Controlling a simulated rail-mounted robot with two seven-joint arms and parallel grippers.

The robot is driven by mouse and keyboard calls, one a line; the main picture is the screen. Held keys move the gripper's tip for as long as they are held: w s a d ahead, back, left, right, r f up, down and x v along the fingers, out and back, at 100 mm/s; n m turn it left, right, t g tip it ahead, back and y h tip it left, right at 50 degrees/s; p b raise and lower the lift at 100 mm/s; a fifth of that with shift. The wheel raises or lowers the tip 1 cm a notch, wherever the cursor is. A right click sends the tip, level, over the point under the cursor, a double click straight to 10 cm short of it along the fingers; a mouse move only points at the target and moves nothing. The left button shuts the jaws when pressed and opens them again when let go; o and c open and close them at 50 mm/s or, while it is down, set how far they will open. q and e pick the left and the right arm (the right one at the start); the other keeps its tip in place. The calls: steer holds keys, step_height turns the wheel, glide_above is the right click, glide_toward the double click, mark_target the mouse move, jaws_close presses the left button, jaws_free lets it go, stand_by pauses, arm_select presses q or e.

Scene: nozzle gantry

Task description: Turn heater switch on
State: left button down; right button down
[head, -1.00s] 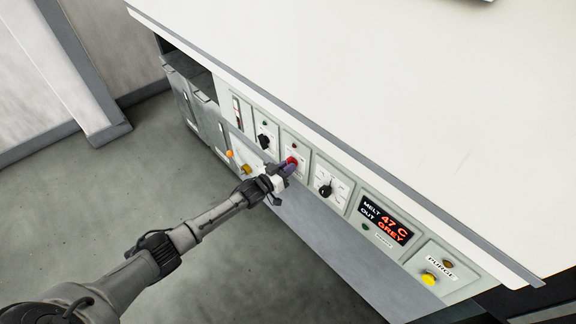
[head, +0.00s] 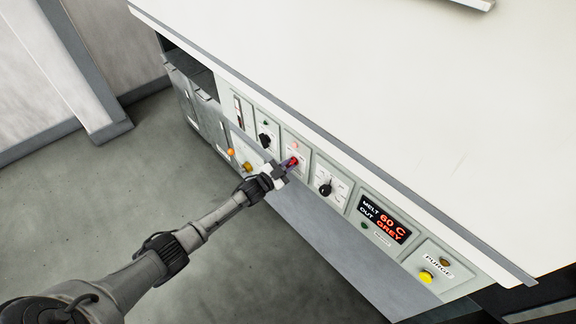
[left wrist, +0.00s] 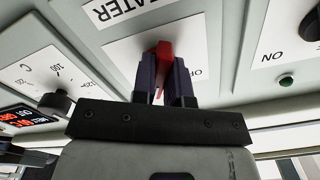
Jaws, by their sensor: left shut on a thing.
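The heater switch (head: 294,161) is a red knob on a pale panel in the cabinet's front control strip. It also shows in the left wrist view (left wrist: 164,52), between my fingers, beside a white plate with "OFF" partly visible and below a "HEATER" label (left wrist: 125,10). My left gripper (head: 285,167) is shut on the red switch; its two dark fingers (left wrist: 165,78) hug the lever from both sides. My right gripper is not in view.
A black knob (head: 264,140) sits left of the switch and a black dial (head: 325,188) right of it. The display (head: 384,219) reads "MELT 60 C, OUT GREY". A yellow purge button (head: 427,277) is farther right. The white top (head: 400,100) overhangs the panel.

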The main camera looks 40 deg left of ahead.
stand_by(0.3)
arm_select(q)
steer(key=c, duration=1.1)
jaws_free()
steer(key=shift+c, duration=0.2)
steer(key=s+a+p, duration=0.2)
steer(key=s+p, duration=0.2)
steer(key=s, duration=0.9)
steer(key=shift+s+p, duration=0.3)
steer(key=shift+s, duration=0.05)
steer(key=shift+f, duration=0.1)
